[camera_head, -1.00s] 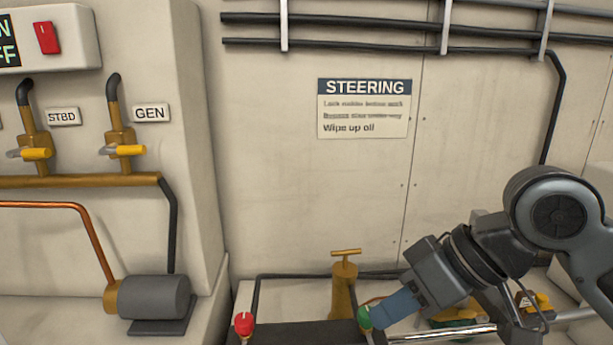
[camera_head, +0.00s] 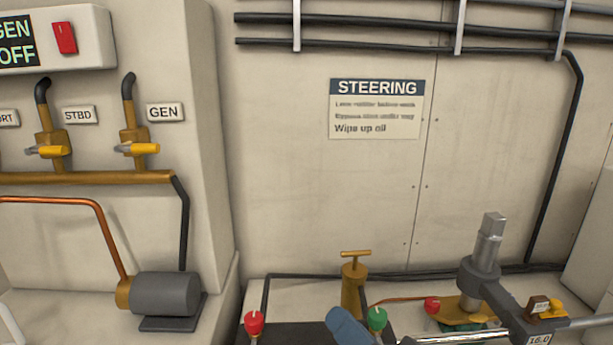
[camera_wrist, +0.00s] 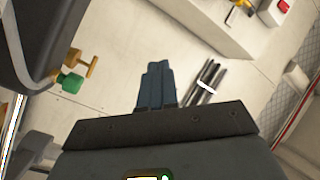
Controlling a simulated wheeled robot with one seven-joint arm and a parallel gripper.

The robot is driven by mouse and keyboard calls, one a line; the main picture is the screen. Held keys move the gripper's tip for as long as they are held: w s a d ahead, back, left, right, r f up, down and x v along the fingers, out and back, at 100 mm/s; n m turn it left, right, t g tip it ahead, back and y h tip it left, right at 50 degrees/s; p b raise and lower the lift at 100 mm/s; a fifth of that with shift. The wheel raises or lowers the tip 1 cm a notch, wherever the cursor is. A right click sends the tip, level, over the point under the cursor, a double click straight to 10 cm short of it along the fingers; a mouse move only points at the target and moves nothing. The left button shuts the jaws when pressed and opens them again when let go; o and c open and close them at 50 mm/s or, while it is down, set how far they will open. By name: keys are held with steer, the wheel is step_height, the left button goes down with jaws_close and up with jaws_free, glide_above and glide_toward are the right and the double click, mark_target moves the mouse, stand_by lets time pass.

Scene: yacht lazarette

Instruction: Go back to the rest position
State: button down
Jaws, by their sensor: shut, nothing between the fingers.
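My gripper (camera_wrist: 156,82) points away from the camera in the wrist view, its two blue-grey fingers pressed together and empty.
A red knob (camera_head: 254,323), a brass T-handle (camera_head: 355,281) and a grey post (camera_head: 487,253) stand low along the wall. The STEERING sign (camera_head: 375,109) hangs above. Brass valves (camera_head: 137,149) and a grey motor (camera_head: 166,294) are at left.

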steer(key=s+d+f+m+h, duration=0.1)
steer(key=s+d+f+h, duration=0.3)
steer(key=s+f, duration=0.3)
steer(key=s+d+f+m+h, duration=0.2)
steer(key=s+d+f+h, duration=0.15)
steer(key=s, duration=0.45)
steer(key=s+d+n, duration=0.3)
steer(key=s+d, duration=0.1)
steer(key=s, duration=0.5)
steer(key=s+d+n+g+h, duration=0.1)
steer(key=s+d+n, duration=0.2)
steer(key=s+d, duration=0.2)
steer(key=s, duration=0.3)
steer(key=shift+s, duration=0.4)
steer(key=shift+d, duration=0.1)
